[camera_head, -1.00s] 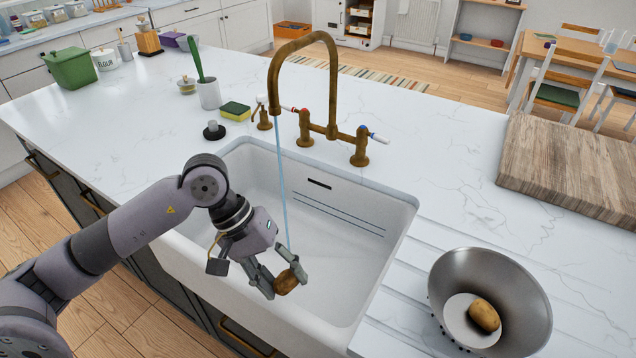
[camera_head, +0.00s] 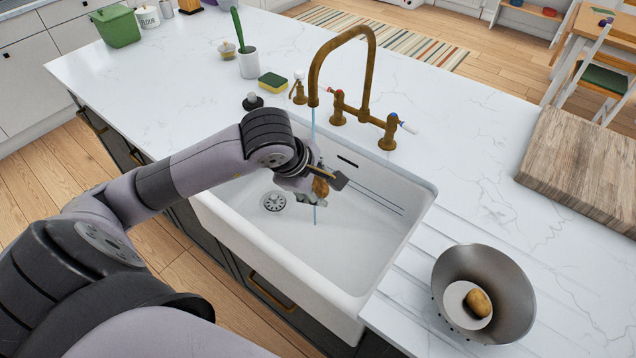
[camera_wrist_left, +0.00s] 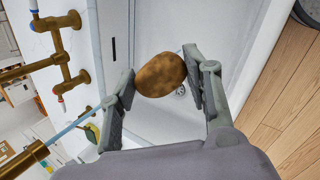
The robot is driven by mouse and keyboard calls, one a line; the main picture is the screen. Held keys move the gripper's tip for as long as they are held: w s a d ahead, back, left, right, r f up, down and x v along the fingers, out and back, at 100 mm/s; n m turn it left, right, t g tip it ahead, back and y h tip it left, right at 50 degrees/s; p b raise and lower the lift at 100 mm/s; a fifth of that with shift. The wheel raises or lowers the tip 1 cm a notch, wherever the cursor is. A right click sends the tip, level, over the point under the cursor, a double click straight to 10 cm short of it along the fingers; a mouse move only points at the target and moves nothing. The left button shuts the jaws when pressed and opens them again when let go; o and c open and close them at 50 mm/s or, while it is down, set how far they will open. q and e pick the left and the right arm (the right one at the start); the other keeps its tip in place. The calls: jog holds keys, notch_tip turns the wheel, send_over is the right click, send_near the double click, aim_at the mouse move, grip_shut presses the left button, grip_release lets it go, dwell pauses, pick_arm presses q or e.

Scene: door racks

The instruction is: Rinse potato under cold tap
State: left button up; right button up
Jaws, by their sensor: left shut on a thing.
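My left gripper (camera_head: 312,193) is shut on a brown potato (camera_head: 320,187) and holds it up inside the white sink (camera_head: 255,215). In the left wrist view the potato (camera_wrist_left: 160,75) sits between the two grey fingers. A thin blue water stream (camera_head: 314,130) falls from the brass tap (camera_head: 340,62). In the head view it passes at the potato, and water shows below it; exact contact is hard to tell. The tap's handles have a red mark (camera_head: 328,90) and a blue mark (camera_head: 393,117). A second potato (camera_head: 479,302) lies in a metal colander (camera_head: 500,265). My right gripper is not in view.
A sponge (camera_head: 273,82), a soap pump (camera_head: 298,92) and a cup with a green brush (camera_head: 248,64) stand behind the sink. A wooden board (camera_head: 580,165) lies at the right. The counter between sink and board is clear.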

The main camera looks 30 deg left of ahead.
pick_arm(q)
jog(key=w+a+f+b, duration=0.2)
jog(key=w+a, duration=0.5)
jog(key=w, duration=0.3)
jog(key=shift+a+f, duration=0.3)
jog(key=shift+a, duration=0.1)
jog(key=shift+w, duration=0.1)
dwell(0.3)
jog(key=shift+w+d, duration=0.1)
jog(key=shift+d, duration=0.05)
jog(key=shift+w+d, duration=0.3)
jog(key=shift+d, duration=0.05)
jog(key=shift+s, duration=0.1)
jog(key=s+d+b, duration=0.1)
jog(key=s+d, duration=0.3)
jog(key=s, duration=0.2)
jog(key=shift+s+d+b, duration=0.15)
jog(key=shift+d+b, duration=0.15)
jog(key=shift+d, duration=0.1)
dwell(0.4)
